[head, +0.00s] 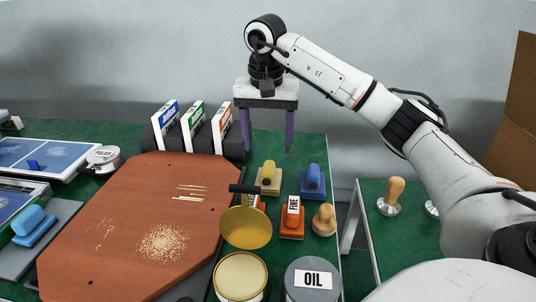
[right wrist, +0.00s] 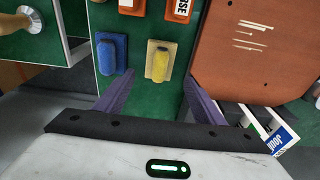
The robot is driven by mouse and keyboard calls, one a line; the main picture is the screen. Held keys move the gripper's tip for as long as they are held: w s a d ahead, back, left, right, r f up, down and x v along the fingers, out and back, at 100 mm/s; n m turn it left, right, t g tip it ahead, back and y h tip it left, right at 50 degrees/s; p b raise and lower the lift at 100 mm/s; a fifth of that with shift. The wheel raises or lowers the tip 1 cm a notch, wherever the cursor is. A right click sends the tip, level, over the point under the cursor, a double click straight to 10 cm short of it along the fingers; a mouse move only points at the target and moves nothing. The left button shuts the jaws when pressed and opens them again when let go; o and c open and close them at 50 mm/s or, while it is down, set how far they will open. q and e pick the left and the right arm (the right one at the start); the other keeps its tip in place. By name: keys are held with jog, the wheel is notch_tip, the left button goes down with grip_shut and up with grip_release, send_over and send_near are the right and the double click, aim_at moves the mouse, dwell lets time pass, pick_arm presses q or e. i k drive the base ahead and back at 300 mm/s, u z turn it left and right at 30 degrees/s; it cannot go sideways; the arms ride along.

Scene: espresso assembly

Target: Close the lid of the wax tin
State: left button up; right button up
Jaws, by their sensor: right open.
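The wax tin (head: 241,287) is most likely the open round tin with a pale yellow inside at the bottom edge of the head view. Its golden round lid (head: 246,228) stands raised behind it, with a dark bar (head: 245,188) at its top. My right gripper (head: 268,150) points down beyond the lid, at the far edge of the bench, its purple fingers spread and empty. It is well apart from the lid. In the right wrist view the open fingers (right wrist: 157,77) show with nothing between them; tin and lid are out of that view. My left gripper is not in view.
A grey OIL tin (head: 313,282) stands right of the wax tin. Blue (head: 313,183) and yellow (head: 268,178) blocks, orange blocks (head: 292,218) and a wooden knob (head: 324,220) lie between gripper and tins. A brown board (head: 130,220) fills the left. Upright boxes (head: 195,127) stand behind it.

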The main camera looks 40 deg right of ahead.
aim_at(245, 226)
jog(key=u, duration=0.95)
jog(key=k, duration=0.95)
jog(key=u, duration=0.55)
jog(key=k, duration=0.85)
jog(key=z, duration=0.4)
jog(key=i, duration=0.4)
